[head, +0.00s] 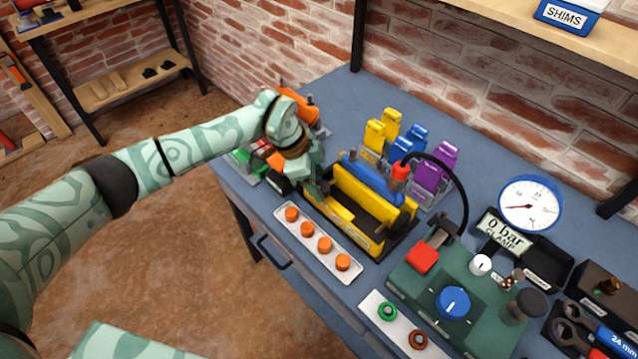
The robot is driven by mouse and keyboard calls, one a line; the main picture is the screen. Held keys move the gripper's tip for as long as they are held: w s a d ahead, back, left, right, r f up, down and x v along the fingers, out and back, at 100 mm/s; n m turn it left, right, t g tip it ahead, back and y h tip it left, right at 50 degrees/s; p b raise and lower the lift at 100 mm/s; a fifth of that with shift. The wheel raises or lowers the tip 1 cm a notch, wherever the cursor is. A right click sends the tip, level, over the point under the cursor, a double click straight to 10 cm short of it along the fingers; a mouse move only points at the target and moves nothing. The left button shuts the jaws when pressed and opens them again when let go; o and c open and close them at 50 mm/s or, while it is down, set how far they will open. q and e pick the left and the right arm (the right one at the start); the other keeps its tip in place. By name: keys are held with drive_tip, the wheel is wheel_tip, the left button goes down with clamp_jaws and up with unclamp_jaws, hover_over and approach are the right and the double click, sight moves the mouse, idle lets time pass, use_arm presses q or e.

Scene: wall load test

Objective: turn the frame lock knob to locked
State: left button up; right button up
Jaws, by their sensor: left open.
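A yellow and black frame (372,207) with a blue bar (371,178) along its top stands on the blue-grey bench. My left gripper (318,186) is at the left end of this frame, pointing down, with its jaws open. The gripper covers that end of the frame. I cannot make out a frame lock knob there or which way it points. A blue knob (453,303) with a white mark sits on the green panel (425,283) at right, well apart from my gripper. My right gripper is not in view.
A white strip with several orange caps (325,245) lies in front of the frame. Yellow, blue and purple blocks (434,170) stand behind it. A black hose (459,190) arches from the red fitting towards the panel. A gauge (530,204) and a "0 bar" clamp display (503,234) stand at right.

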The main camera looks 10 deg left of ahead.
use_arm(q)
drive_tip(key=shift+d+f, duration=0.25)
drive_tip(key=shift+f, duration=0.4)
drive_tip(key=c, duration=1)
